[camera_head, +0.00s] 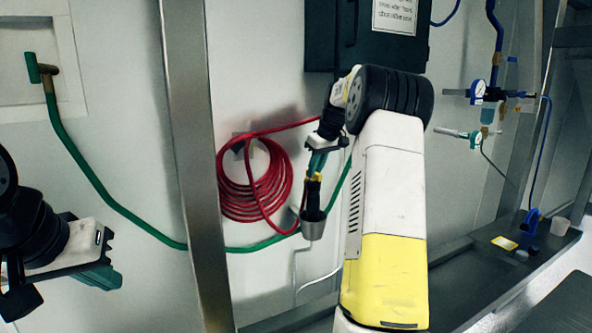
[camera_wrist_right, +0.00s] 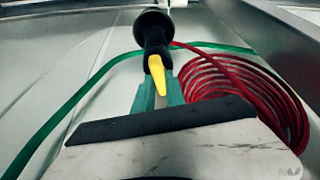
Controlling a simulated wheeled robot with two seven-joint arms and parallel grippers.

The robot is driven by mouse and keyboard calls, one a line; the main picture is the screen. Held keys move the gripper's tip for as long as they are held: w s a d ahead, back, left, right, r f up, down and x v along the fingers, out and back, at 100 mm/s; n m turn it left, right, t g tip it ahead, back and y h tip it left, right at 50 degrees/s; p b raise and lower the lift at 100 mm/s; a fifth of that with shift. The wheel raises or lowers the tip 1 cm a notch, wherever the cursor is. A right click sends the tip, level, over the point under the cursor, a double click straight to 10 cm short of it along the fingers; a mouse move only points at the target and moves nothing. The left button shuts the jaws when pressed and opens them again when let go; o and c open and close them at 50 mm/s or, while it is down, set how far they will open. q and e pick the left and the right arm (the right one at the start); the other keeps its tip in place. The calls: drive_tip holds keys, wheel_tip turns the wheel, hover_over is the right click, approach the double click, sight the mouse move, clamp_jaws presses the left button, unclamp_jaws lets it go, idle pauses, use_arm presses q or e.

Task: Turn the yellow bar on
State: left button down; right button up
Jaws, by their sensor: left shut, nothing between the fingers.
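The yellow bar (camera_head: 315,177) is a small lever on top of a black handle (camera_head: 312,192) that stands in a grey metal cup (camera_head: 313,227). In the right wrist view the yellow bar (camera_wrist_right: 157,74) slopes toward the camera, its tip between the green fingers. My right gripper (camera_head: 316,168) points down at the bar from above. Its fingers (camera_wrist_right: 160,88) show on both sides of the bar; whether they press on it or the handle I cannot tell. My left gripper (camera_head: 112,280) is shut and empty at the lower left, far from the bar.
A coiled red hose (camera_head: 226,192) hangs on the wall left of the cup. A green hose (camera_head: 110,206) runs along the wall behind it. A metal post (camera_head: 192,150) stands between my grippers. Gauges (camera_head: 478,88) and a dark bench (camera_head: 470,275) are at right.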

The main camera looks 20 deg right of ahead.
clamp_jaws()
drive_tip(key=shift+a+m+h, duration=0.2)
drive_tip(key=shift+m+h, duration=0.3)
drive_tip(key=shift+m, duration=0.6)
drive_tip(key=shift+d+m+h, duration=0.1)
drive_tip(key=shift+m+h, duration=0.2)
drive_tip(key=shift+m, duration=0.6)
drive_tip(key=o, duration=0.6)
unclamp_jaws()
drive_tip(key=shift+r, duration=0.1)
